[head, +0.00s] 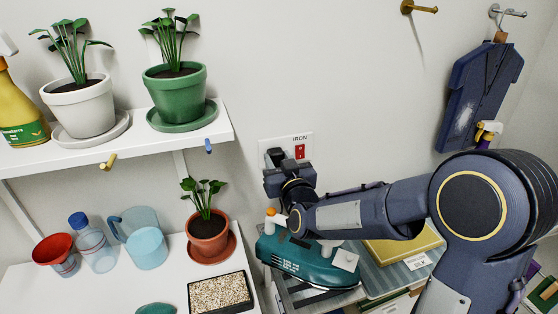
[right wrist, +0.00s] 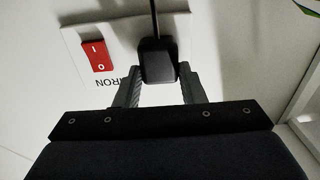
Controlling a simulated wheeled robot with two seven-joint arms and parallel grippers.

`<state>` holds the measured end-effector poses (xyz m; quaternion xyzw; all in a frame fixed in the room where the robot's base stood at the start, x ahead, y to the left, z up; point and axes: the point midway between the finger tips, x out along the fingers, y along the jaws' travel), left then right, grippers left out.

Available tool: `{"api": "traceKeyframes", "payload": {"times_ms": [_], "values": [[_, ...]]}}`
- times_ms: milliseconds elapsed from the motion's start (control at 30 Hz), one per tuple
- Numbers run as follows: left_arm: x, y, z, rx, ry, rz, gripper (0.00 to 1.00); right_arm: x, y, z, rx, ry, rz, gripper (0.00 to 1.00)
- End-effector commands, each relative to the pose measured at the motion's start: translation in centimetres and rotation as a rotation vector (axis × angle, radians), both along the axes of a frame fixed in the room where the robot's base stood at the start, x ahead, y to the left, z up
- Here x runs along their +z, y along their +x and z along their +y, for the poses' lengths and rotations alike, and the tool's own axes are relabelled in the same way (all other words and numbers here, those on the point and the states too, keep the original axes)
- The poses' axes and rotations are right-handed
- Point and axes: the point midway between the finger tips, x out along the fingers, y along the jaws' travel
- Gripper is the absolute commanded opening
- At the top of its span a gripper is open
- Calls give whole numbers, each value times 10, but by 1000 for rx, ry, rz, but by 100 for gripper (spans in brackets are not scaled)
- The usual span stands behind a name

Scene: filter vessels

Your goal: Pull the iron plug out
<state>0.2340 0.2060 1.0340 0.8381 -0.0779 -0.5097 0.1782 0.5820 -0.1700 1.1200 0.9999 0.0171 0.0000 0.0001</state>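The black iron plug (right wrist: 158,62) sits at the white wall plate marked IRON (right wrist: 122,45), beside a red rocker switch (right wrist: 97,56); the plate also shows in the head view (head: 287,143). A dark cord runs from the plug. My right gripper (right wrist: 160,80) has one finger on each side of the plug, with no clear gap, and looks closed on it. In the head view my right gripper (head: 286,172) is at the plate and hides part of it. The plug's prongs are hidden. A teal iron (head: 310,264) rests below my right forearm. My left gripper is not in view.
A potted plant (head: 207,222) stands left of my right gripper, on the lower shelf. A white upper shelf (head: 215,127) holds two more pots. A yellow box (head: 402,246) lies behind my right arm. The wall above the plate is clear.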

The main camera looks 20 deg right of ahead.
Motion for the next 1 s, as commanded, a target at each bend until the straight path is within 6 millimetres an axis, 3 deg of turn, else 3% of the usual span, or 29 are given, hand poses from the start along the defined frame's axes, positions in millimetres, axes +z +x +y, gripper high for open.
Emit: {"api": "traceKeyframes", "payload": {"times_ms": [33, 167, 300, 533, 800, 833, 1000], "values": [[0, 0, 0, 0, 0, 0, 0, 0, 0, 0, 0, 0, 0, 18], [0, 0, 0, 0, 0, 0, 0, 0, 0, 0, 0, 0, 0, 1], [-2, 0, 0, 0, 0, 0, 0, 0, -4, 0, 0, 1, -1, 0], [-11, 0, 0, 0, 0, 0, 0, -1, -33, -1, 1, 2, -1, 0], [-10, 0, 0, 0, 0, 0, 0, -1, -35, -1, 1, 0, 2, 0], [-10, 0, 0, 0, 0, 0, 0, -1, -35, -1, 1, 0, 2, 37], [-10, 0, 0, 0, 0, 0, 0, 0, -35, -1, 1, 0, 2, 58]]}}
